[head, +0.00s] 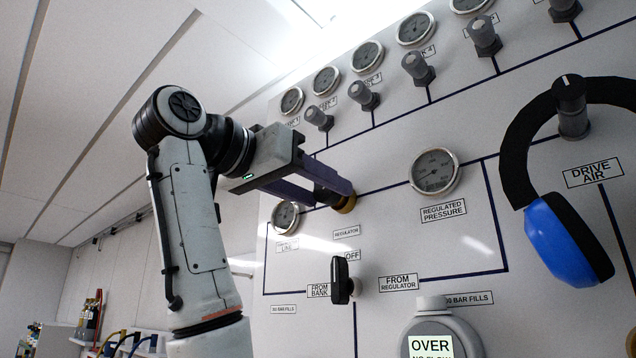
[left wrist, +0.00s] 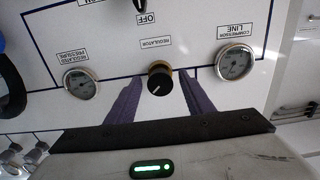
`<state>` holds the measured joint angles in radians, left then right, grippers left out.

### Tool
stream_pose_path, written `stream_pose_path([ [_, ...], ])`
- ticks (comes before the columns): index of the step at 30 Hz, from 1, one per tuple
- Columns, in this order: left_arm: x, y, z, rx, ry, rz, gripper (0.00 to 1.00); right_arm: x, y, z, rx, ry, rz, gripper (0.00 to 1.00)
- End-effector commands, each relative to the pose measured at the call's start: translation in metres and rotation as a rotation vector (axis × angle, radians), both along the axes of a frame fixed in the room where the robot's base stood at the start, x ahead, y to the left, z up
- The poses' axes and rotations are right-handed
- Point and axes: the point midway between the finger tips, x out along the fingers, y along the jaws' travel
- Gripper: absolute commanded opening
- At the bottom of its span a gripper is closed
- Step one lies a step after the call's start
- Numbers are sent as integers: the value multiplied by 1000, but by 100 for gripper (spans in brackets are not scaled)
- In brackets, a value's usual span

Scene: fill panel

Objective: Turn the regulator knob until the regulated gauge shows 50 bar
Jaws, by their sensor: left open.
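The regulator knob (left wrist: 158,82) is black with a white pointer line and a brass collar; it sits on the white panel. In the head view the knob's brass collar (head: 346,203) shows behind my fingers, which hide part of the knob. My left gripper (head: 330,193) is open, with its two purple fingers on either side of the knob; the wrist view shows a gap at each side. The regulated pressure gauge (head: 434,171) is right of the knob in the head view and also shows in the left wrist view (left wrist: 80,84); its reading is too small to tell. My right gripper is out of view.
The compressor line gauge (head: 286,217) is left of the knob. A black valve handle (head: 342,278) stands below it, near an OFF label. Blue and black ear defenders (head: 562,238) hang on the right. A row of gauges and grey knobs (head: 364,95) runs above.

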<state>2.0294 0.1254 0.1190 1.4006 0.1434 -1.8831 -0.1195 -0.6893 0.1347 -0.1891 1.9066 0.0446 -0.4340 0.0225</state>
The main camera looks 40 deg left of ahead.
Motion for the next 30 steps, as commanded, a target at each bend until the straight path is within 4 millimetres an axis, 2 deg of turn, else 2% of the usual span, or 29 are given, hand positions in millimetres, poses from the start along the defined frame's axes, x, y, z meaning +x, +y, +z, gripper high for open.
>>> stream_pose_path([
  [7, 1, 0, 0, 0, -1, 0, 48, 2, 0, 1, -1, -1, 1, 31],
  [14, 1, 0, 0, 0, -1, 0, 10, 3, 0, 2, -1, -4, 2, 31],
  [15, 1, 0, 0, 0, -1, 0, 8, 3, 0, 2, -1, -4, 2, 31],
  [27, 0, 0, 1, -46, 1, 1, 8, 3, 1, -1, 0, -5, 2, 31],
  [28, 0, 0, 1, -46, 0, 1, 35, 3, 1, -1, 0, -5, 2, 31],
  [30, 0, 0, 1, -46, 1, 1, 47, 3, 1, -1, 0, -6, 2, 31],
])
